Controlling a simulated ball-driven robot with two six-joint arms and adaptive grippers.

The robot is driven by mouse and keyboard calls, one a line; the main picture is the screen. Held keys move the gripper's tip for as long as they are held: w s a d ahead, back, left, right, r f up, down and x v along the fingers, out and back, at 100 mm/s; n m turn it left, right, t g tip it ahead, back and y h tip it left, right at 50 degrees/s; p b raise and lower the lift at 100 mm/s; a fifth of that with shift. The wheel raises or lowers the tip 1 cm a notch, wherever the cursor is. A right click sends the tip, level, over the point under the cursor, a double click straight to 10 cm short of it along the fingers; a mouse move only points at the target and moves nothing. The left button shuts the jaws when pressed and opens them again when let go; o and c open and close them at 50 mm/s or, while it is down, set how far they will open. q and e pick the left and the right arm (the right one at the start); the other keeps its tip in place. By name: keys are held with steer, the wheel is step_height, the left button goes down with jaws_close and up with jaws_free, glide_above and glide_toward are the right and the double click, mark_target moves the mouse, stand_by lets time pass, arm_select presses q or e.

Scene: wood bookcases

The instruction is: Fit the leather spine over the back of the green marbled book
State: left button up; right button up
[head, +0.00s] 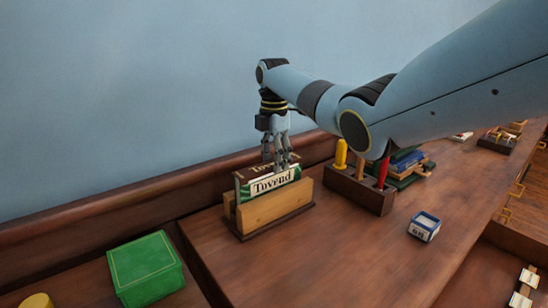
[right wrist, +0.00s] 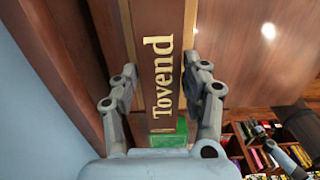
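The green marbled book (head: 241,187) stands in a wooden press (head: 265,209), its back facing up. A dark brown leather spine (right wrist: 165,30) with gold "Tovend" lettering shows in the right wrist view. A pale label reading "Tovend" (head: 273,184) shows on the book's near side in the head view. My right gripper (head: 277,163) points down at the top of the book. In the right wrist view its fingers (right wrist: 162,75) lie along both long edges of the leather spine; whether they press on it is unclear. A grey jointed part, apparently my left gripper (right wrist: 285,160), shows small at lower right.
A wooden tool holder (head: 360,190) with yellow and red handles stands right of the press. A small blue-and-white box (head: 424,226) lies in front of it. A green box (head: 145,269) sits at lower left. The bench front (head: 310,265) is clear.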

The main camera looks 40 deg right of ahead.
steer(key=shift+o, duration=1.4)
step_height(320, 180, up, 13)
steer(key=shift+r, duration=0.15)
